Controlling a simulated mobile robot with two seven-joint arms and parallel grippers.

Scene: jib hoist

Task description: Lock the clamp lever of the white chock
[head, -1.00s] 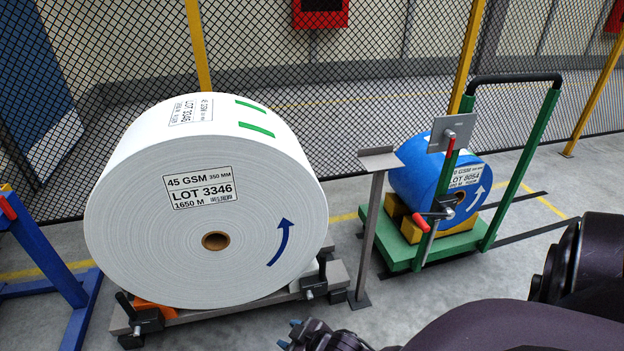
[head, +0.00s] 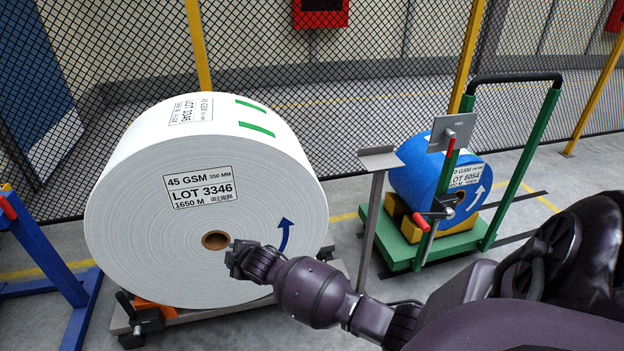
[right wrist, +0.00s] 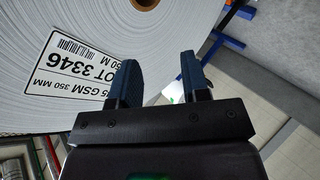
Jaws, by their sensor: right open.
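The big white roll (head: 130,210) stands on a low grey cradle (head: 220,305). A dark clamp block with a black lever (head: 126,303) sits at the cradle's left end, beside an orange chock (head: 155,307). The clamp at the cradle's right end is mostly hidden behind my right arm. I cannot make out a white chock. My right gripper (head: 241,262) is in front of the roll's face, just below and right of its brown core (head: 215,240). In the right wrist view its two fingers (right wrist: 159,82) are open and empty, with the roll behind. My left gripper is not in view.
A grey post with a small tray (head: 380,160) stands right of the roll. Behind it is a green cart (head: 400,245) with a blue roll (head: 418,170) and red-handled levers. A blue stand (head: 45,260) is at far left. A mesh fence runs behind.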

